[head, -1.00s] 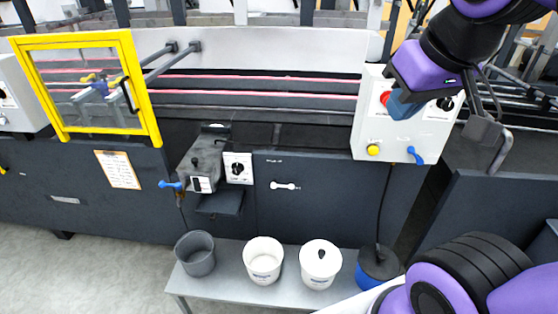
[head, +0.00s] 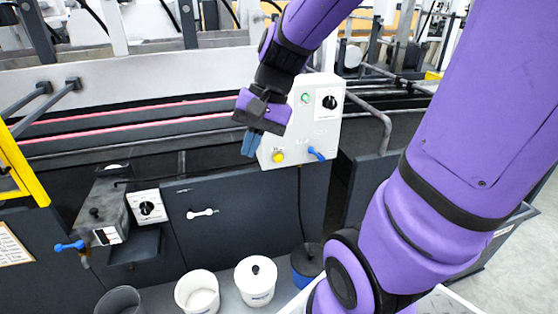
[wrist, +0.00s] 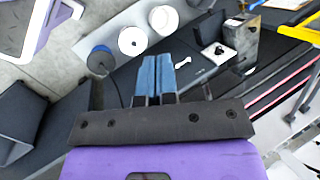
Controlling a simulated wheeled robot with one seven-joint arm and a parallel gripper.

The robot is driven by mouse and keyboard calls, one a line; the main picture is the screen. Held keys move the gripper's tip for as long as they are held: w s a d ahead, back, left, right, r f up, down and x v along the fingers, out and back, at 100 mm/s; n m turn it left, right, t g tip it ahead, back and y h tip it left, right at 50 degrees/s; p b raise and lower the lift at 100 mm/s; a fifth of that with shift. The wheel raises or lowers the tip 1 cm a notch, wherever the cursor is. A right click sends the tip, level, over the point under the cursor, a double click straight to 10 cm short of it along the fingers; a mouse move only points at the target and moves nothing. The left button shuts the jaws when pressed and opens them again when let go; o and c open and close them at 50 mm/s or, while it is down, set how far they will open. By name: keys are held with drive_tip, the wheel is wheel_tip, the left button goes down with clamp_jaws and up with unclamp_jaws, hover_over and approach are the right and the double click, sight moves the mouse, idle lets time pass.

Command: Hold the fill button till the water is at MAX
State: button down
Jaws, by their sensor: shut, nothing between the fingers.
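A white control box (head: 325,125) stands on the machine, right of centre in the head view. A yellow button (head: 278,157) is low on its front; its label is too small to read, so I cannot tell if it is the fill button. My gripper (head: 251,146) is shut and empty, its blue fingers pointing down, just left of the yellow button in the picture and apart from it. The fingers (wrist: 157,80) also show together in the wrist view, over the dark panels. I cannot make out a water level or MAX mark.
The box also carries a green button (head: 305,98), a black knob (head: 329,102) and a blue lever (head: 316,154). A grey unit (head: 102,212) with a dial plate (head: 147,207) is left. Several buckets, including a white lidded one (head: 256,281), stand below. A yellow-framed guard (head: 22,165) is far left.

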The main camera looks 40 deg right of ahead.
sight(279, 158)
drive_tip(key=w+d+f+m+t+y, duration=0.6)
drive_tip(key=w+d+f+m, duration=0.45)
drive_tip(key=m, duration=0.45)
drive_tip(key=d+f+m+t+h, duration=0.2)
drive_tip(key=d+f+m+t, duration=0.2)
drive_tip(key=d+f+m, duration=0.2)
drive_tip(key=w+d+f+m+t+h, duration=0.1)
drive_tip(key=d+f+m+t+h, duration=0.2)
drive_tip(key=d+f+m, duration=0.4)
wheel_tip(279, 158, down, 5)
drive_tip(key=m+t, duration=0.1)
drive_tip(key=m, duration=0.2)
drive_tip(key=shift+w+r+m, duration=0.15)
drive_tip(key=shift+m, duration=0.15)
drive_tip(key=shift+w, duration=0.1)
drive_tip(key=w+d, duration=0.3)
drive_tip(key=w, duration=0.4)
drive_tip(key=shift+w+d, duration=0.3)
drive_tip(key=shift+w, duration=0.1)
drive_tip(key=shift+w+d, duration=0.1)
drive_tip(key=shift+w, duration=0.05)
idle(0.6)
drive_tip(key=shift+w+d, duration=0.1)
drive_tip(key=shift+w, duration=0.15)
